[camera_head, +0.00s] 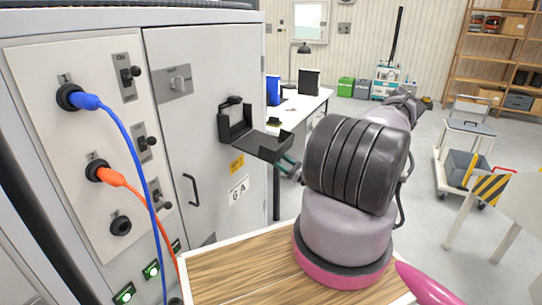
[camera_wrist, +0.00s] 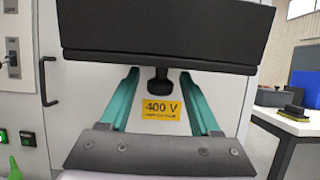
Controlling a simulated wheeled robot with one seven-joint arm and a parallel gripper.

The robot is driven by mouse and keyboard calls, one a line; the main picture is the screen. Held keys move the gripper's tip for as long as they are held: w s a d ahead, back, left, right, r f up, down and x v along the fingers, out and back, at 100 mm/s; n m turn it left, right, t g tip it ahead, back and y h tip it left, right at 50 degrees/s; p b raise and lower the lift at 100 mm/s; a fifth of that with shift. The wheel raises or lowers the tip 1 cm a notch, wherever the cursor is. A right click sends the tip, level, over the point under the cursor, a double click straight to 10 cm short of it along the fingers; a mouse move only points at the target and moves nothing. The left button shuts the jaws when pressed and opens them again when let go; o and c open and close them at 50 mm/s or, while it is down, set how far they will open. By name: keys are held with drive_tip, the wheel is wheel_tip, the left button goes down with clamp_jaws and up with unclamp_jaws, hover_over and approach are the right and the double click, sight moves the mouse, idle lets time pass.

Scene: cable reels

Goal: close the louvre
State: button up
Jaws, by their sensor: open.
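The louvre (camera_head: 262,145) looks like a black flap that stands out from a black frame (camera_head: 236,122) on the grey cabinet door, so it is open. In the wrist view the black panel (camera_wrist: 165,30) fills the top of the picture. A black knob (camera_wrist: 158,82) shows just below it, between my finger lines. My gripper (camera_head: 284,162) is at the flap's outer, lower edge in the head view. Its teal fingers are apart with nothing held between them; their tips reach up to the panel's lower edge in the wrist view (camera_wrist: 160,76). Contact cannot be told.
The cabinet's left panel (camera_head: 50,175) carries switches and blue (camera_head: 125,135) and orange (camera_head: 135,187) cables. A door handle (camera_head: 191,190) and yellow label (camera_head: 237,164) sit near the louvre.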

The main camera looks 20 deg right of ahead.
drive_tip(key=shift+x, duration=1.1)
clamp_jaws()
idle(0.7)
